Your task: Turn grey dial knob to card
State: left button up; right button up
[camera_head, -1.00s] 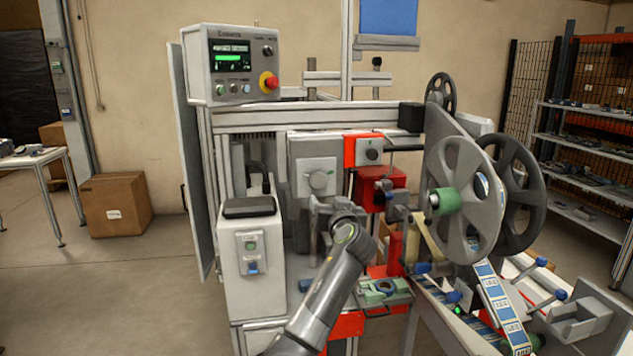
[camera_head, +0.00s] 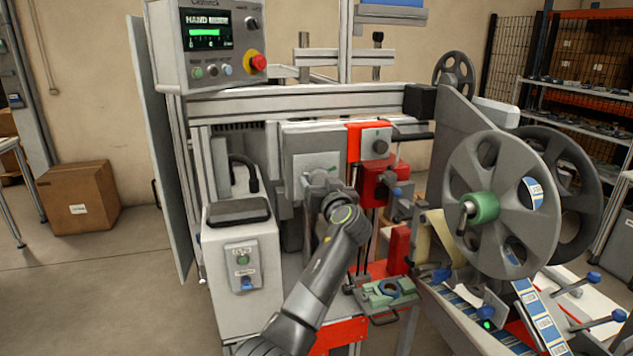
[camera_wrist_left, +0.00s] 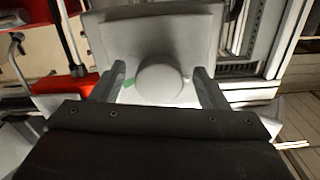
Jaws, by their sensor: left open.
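The grey dial knob (camera_wrist_left: 160,82) is round and sits on a pale plate (camera_wrist_left: 130,45) in the left wrist view. My left gripper (camera_wrist_left: 161,88) is open, with one finger on each side of the knob; I cannot tell whether either finger touches it. A small green mark (camera_wrist_left: 128,82) shows on the plate beside the knob. In the head view my left gripper (camera_head: 322,185) is in front of the grey dial box (camera_head: 305,140) and hides most of the knob. I cannot make out a card. My right gripper is out of view.
A red block with a smaller knob (camera_head: 376,143) is just right of the dial box. Large grey reels (camera_head: 480,170) stand further right. A control panel with a red emergency button (camera_head: 258,62) is at upper left. A white box (camera_head: 238,275) stands left of my arm.

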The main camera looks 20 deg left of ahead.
pick_arm(q)
jog(key=shift+s+d+r, duration=0.1)
jog(key=shift+d, duration=0.05)
jog(key=c, duration=1)
